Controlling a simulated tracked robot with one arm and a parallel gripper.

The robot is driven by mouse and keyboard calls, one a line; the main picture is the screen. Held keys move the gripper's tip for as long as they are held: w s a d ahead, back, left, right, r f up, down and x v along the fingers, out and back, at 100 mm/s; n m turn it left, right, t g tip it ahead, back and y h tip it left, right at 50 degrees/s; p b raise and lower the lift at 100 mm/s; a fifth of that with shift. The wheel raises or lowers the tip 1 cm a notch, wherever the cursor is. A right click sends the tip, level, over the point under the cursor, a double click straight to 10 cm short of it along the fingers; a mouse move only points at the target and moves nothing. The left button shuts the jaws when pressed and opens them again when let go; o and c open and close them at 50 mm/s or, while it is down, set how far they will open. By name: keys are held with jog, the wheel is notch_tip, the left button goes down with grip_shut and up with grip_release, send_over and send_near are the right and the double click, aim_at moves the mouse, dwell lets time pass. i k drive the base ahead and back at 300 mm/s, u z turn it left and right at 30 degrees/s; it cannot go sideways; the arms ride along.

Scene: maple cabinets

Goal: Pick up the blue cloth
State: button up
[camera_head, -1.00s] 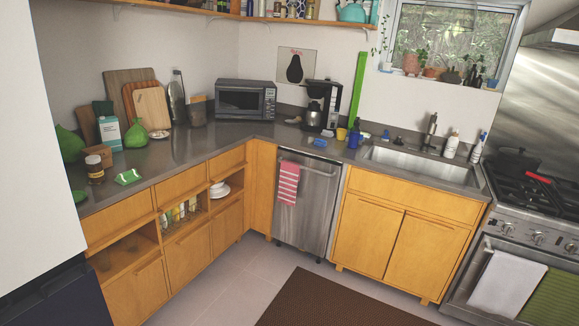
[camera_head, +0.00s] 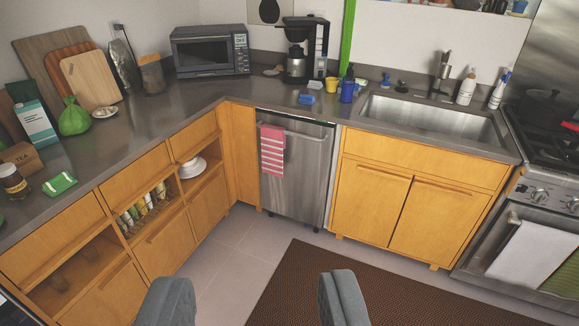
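A small blue item (camera_head: 306,99), perhaps the blue cloth, lies on the grey counter above the dishwasher, left of the sink. A lighter blue item (camera_head: 315,85) lies just behind it. Both are too small to tell whether they are cloth. My gripper (camera_head: 254,300) shows at the bottom edge, with its two grey fingers wide apart and nothing between them. It is well in front of the counter, over the floor.
A yellow cup (camera_head: 332,84) and a blue cup (camera_head: 348,92) stand right of the blue items. A coffee maker (camera_head: 302,50) stands behind them. The sink (camera_head: 430,118) is to the right. A brown mat (camera_head: 385,290) lies on the open floor.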

aim_at(306, 99)
jog(key=z, duration=0.3)
jog(key=i, duration=2.65)
jog(key=u, duration=0.6)
jog(key=i, duration=1.05)
jog(key=u, duration=0.4)
